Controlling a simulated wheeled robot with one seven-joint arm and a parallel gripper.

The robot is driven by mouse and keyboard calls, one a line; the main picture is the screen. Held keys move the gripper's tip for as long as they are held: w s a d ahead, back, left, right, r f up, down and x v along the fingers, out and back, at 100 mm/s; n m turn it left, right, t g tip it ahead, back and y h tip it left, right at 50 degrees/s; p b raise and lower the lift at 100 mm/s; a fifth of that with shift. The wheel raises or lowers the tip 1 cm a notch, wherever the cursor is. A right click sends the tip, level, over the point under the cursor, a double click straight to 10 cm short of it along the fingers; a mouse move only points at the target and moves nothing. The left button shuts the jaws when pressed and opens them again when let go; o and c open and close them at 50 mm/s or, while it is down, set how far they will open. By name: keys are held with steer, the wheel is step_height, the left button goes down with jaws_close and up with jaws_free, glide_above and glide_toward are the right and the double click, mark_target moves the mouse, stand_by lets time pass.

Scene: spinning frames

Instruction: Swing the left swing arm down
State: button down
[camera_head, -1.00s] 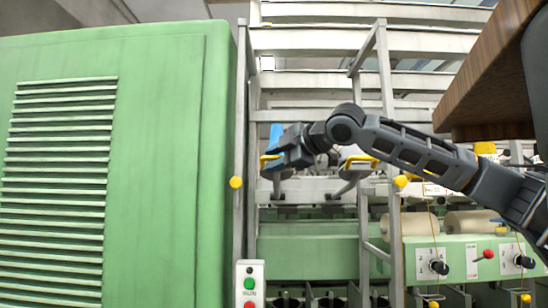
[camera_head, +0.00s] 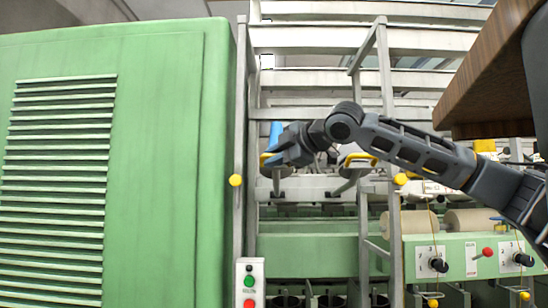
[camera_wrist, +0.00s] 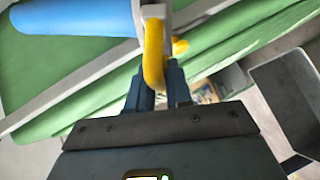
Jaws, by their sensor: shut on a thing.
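The left swing arm shows its yellow handle (camera_head: 264,159) and a blue cylinder (camera_head: 276,132) at the frame, just right of the green cabinet. My gripper (camera_head: 277,158) is at this handle and hides part of it. In the wrist view, the yellow handle (camera_wrist: 153,62) passes between the two fingers of my gripper (camera_wrist: 160,85), which are closed on it. The blue cylinder (camera_wrist: 75,17) lies across the upper left there, joined to a pale bracket (camera_wrist: 155,12). The lower part of the swing arm is mostly hidden.
A second swing arm with a yellow handle (camera_head: 362,158) stands just right, behind my arm. The large green cabinet (camera_head: 150,180) fills the left. A grey upright post (camera_head: 385,80) and a brown wooden board (camera_head: 495,85) stand near my arm. A button box (camera_head: 250,282) is below.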

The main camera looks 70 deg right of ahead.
steer(key=shift+a+f+b, duration=0.2)
steer(key=shift+f+b, duration=0.65)
steer(key=shift+b, duration=0.05)
step_height(320, 180, down, 19)
steer(key=n+t+h+b, duration=0.2)
steer(key=n+t+b, duration=0.1)
steer(key=b, duration=1.5)
steer(key=shift+r+n+t+b, duration=0.15)
steer(key=shift+n+t+b, duration=0.15)
steer(key=shift+n+b, duration=0.15)
steer(key=c, duration=1.2)
jaws_free()
steer(key=shift+d, duration=0.1)
steer(key=shift+o, duration=0.2)
steer(key=v, duration=0.8)
